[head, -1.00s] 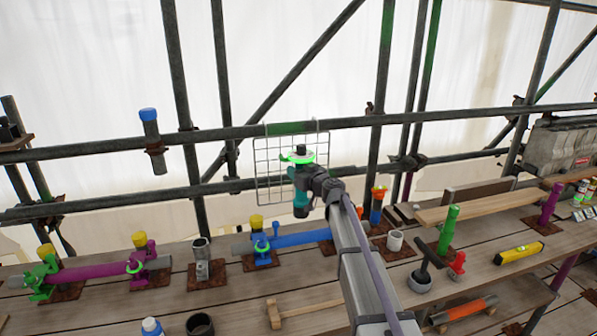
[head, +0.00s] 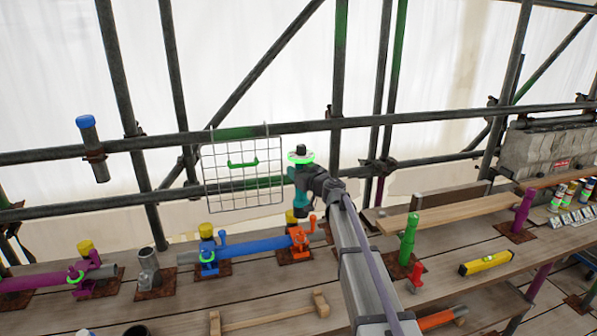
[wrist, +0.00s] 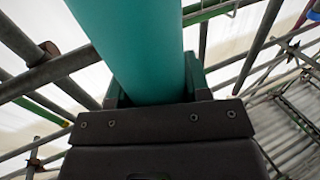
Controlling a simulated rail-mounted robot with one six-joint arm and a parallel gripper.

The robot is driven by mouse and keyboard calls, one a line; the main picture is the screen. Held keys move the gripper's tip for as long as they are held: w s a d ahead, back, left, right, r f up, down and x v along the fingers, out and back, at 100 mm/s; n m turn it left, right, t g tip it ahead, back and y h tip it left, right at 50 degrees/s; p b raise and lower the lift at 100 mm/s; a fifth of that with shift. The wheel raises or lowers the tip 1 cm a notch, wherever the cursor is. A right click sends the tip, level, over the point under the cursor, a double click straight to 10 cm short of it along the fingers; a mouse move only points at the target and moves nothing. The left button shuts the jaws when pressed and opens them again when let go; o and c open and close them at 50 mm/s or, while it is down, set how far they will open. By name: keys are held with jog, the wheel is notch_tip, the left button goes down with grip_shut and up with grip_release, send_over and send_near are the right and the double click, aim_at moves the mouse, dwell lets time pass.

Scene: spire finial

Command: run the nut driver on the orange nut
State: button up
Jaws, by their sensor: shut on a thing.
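My gripper (head: 311,180) is shut on the teal nut driver (head: 301,203), which it holds upright in the air above the bench. A dark tip and a bright green ring are at the driver's top. In the wrist view the driver's teal body (wrist: 140,45) fills the space between the jaws. The orange clamp (head: 302,236) sits at the right end of the blue tube, below the driver in the picture and apart from it. I cannot make out its nut clearly. The yellow cap behind it is partly hidden by the driver.
A wire grid panel (head: 242,172) with a green handle hangs left of the driver. The blue tube (head: 250,247) carries a blue clamp (head: 208,252) at its left end. A green post (head: 408,239) and a yellow level (head: 486,263) are on the right. Scaffold poles cross behind.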

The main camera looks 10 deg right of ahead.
aim_at(298, 199)
jog(key=shift+f+b, duration=5.6)
jog(key=shift+f, duration=0.05)
notch_tip(298, 199, up, 8)
jog(key=p, duration=0.7)
jog(key=shift+f+p, duration=0.2)
jog(key=shift+p, duration=0.1)
jog(key=shift+f, duration=0.15)
